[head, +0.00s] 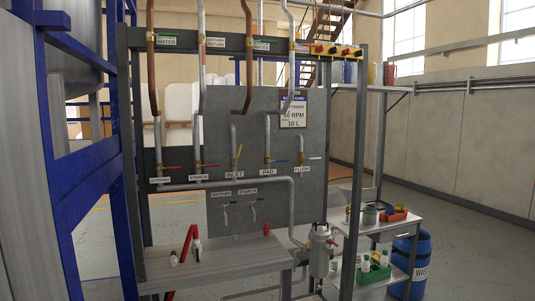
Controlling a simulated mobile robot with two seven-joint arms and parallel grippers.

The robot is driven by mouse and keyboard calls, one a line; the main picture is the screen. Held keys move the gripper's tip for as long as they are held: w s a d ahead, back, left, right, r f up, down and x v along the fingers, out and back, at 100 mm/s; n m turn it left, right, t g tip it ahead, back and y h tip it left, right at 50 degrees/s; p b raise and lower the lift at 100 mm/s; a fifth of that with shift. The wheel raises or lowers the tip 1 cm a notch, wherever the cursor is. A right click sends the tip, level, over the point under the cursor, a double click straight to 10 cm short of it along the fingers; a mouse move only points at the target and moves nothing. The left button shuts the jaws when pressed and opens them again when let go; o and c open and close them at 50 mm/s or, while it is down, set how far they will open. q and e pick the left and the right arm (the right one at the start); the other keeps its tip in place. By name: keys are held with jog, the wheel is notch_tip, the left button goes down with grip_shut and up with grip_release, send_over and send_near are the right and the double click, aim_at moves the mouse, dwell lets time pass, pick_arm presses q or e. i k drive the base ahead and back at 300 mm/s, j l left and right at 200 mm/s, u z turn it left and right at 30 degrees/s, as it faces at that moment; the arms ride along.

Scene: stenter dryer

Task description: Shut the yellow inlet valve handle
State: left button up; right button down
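The yellow inlet valve handle (239,153) shows small in the head view, on a short grey pipe (233,137) in front of the grey panel. It points up and slightly right, close to the line of the pipe. A white INLET label (234,175) sits just below it. Neither of my grippers is in view, and nothing touches the handle.
Red handles (212,164) are to the left, a blue handle (280,161) and a pale one (315,158) to the right; these lie sideways. A grey bench (225,258) stands below, holding a red-handled item (190,240). A blue post (60,170) stands left.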

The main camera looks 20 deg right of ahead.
aim_at(235, 163)
jog(key=i+l, duration=0.15)
jog(key=l, duration=0.2)
jog(key=i+l+z, duration=0.1)
jog(key=l, duration=0.25)
jog(key=i+l, duration=0.2)
jog(key=l, duration=0.15)
jog(key=i+l, duration=0.15)
jog(key=l, duration=0.2)
jog(key=i+l+z, duration=0.1)
jog(key=l, duration=0.25)
jog(key=i+u, duration=0.25)
jog(key=i, duration=0.3)
jog(key=i+l+u, duration=0.1)
jog(key=i+u, duration=0.15)
jog(key=i, duration=0.25)
